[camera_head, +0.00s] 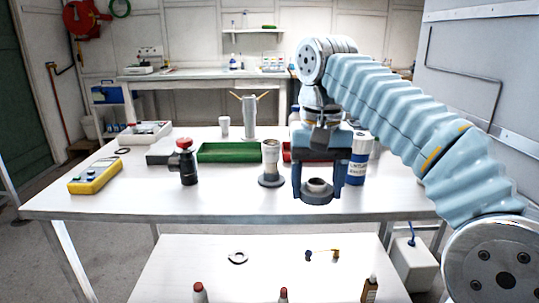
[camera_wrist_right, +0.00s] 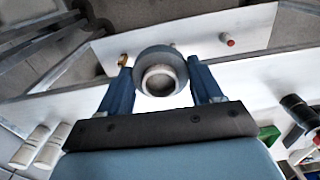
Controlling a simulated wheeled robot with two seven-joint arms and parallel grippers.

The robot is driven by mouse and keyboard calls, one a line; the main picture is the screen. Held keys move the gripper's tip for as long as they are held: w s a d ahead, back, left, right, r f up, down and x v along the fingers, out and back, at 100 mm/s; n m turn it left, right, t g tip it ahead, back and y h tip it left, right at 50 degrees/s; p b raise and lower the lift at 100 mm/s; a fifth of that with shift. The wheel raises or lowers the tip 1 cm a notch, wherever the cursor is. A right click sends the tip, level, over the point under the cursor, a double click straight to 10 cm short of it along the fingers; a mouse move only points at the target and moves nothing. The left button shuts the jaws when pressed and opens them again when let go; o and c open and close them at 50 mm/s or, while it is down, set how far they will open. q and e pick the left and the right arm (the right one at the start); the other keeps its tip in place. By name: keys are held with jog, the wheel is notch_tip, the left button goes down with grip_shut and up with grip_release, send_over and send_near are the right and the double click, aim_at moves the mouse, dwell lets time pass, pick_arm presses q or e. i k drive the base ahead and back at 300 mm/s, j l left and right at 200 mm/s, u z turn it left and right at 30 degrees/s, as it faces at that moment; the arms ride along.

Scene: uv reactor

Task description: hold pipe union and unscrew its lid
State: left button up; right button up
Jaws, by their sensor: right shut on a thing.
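The pipe union (camera_head: 316,193) is a dark grey round piece with a wide collar and a lighter hollow ring on top. My right gripper (camera_head: 319,188) reaches down from above with its blue fingers shut on the union's two sides, over the table's front edge. In the right wrist view the union (camera_wrist_right: 160,56) sits between the two fingertips, its light round opening facing the camera. It looks upright. I cannot tell for sure which part is the lid, or whether the union touches the table. My left gripper is not in view.
On the white table (camera_head: 110,205) stand a grey flanged piece (camera_head: 271,178), a black and red valve (camera_head: 186,165), a green tray (camera_head: 240,152), a yellow meter (camera_head: 95,175) and a blue-and-white bottle (camera_head: 357,165). A lower shelf (camera_head: 190,265) holds small items. The table's front left is clear.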

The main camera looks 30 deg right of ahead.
aim_at(271, 177)
jog(key=i+l, duration=0.7)
jog(key=k, duration=0.25)
